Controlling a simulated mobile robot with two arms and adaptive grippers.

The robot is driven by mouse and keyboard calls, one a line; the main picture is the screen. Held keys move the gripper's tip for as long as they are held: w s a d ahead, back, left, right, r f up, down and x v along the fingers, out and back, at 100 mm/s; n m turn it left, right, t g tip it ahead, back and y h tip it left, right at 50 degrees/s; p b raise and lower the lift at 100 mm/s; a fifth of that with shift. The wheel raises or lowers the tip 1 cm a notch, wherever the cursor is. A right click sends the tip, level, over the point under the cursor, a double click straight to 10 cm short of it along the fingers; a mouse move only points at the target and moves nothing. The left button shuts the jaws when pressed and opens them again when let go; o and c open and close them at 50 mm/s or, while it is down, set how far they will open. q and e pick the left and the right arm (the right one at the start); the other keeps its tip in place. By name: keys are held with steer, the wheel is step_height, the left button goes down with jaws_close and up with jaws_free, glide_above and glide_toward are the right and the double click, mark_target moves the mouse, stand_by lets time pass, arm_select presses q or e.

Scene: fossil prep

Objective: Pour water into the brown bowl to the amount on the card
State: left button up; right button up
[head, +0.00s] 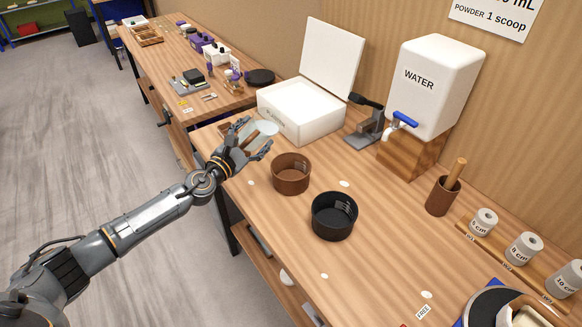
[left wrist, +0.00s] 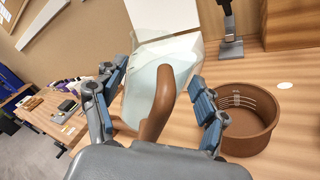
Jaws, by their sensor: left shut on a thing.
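The brown bowl (head: 291,174) stands upright on the wooden bench, with marked lines on its inner wall. It also shows at the right of the left wrist view (left wrist: 248,125). My left gripper (head: 254,146) is left of and beyond it, shut on the brown handle of a clear jug (left wrist: 150,84). The jug's pale, see-through body also shows in the head view (head: 266,128). The jug looks faintly blue, but I cannot tell how much water is in it. The card (head: 497,16) on the wall is cut off at the top; "0 mL" and "POWDER 1 scoop" show. My right gripper is not in view.
A black bowl (head: 334,217) stands close to the brown one. A white water tank (head: 434,85) with a blue tap sits on a wooden block behind. An open white plaster box (head: 300,108) is behind the jug.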

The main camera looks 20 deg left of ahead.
arm_select(q)
steer(key=shift+f, duration=0.3)
steer(key=shift+f+m, duration=0.1)
steer(key=shift+m, duration=0.2)
steer(key=shift+f+b, duration=0.2)
steer(key=shift+b, duration=0.1)
steer(key=shift+f+m, duration=0.15)
steer(key=shift+m, duration=0.15)
steer(key=shift+f, duration=0.1)
stand_by(0.4)
steer(key=shift+f, duration=0.1)
stand_by(0.4)
steer(key=shift+f+m, duration=0.15)
steer(key=shift+m, duration=0.25)
